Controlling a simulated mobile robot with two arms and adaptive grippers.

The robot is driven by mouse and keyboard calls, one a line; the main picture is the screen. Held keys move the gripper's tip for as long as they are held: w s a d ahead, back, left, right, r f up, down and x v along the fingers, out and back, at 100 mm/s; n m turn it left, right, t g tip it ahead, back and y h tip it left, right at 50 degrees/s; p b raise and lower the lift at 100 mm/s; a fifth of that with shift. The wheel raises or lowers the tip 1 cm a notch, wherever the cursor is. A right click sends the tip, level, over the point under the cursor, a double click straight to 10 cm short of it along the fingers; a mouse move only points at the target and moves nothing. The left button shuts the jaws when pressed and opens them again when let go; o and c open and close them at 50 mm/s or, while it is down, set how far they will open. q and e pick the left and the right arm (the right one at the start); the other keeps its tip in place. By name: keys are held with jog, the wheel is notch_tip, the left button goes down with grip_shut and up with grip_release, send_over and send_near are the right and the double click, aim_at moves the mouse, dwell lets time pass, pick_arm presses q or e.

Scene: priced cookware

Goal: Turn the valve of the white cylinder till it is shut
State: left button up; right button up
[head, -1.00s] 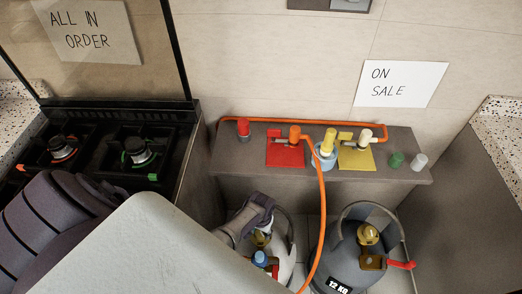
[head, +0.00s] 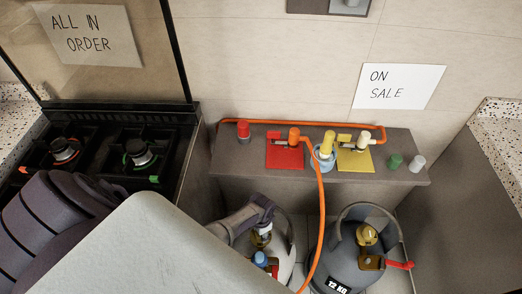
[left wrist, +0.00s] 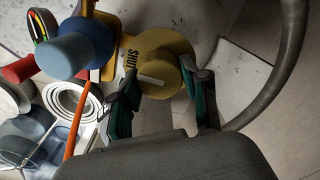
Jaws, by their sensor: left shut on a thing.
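The white cylinder (head: 285,247) stands on the floor below the shelf in the head view, partly hidden by my left arm. Its brass-yellow valve (head: 262,240) is under my left gripper (head: 261,228). In the left wrist view the round yellow valve (left wrist: 165,50) bears the word SHUT and a pale bar. My left gripper (left wrist: 163,88) has one dark green-edged finger on each side of the valve and is shut on it. A blue cap (left wrist: 68,50) sits beside the valve. My right gripper is not in view.
A grey cylinder (head: 338,262) marked 12 KG with a red lever (head: 400,265) stands close on the right. An orange hose (head: 320,220) hangs between the cylinders. A shelf (head: 225,165) with coloured fittings is behind, and a stove (head: 110,125) is on the left.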

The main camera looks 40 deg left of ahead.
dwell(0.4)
pick_arm(q)
jog(key=o, duration=1.1)
jog(key=shift+o, duration=0.2)
notch_tip(320, 180, up, 12)
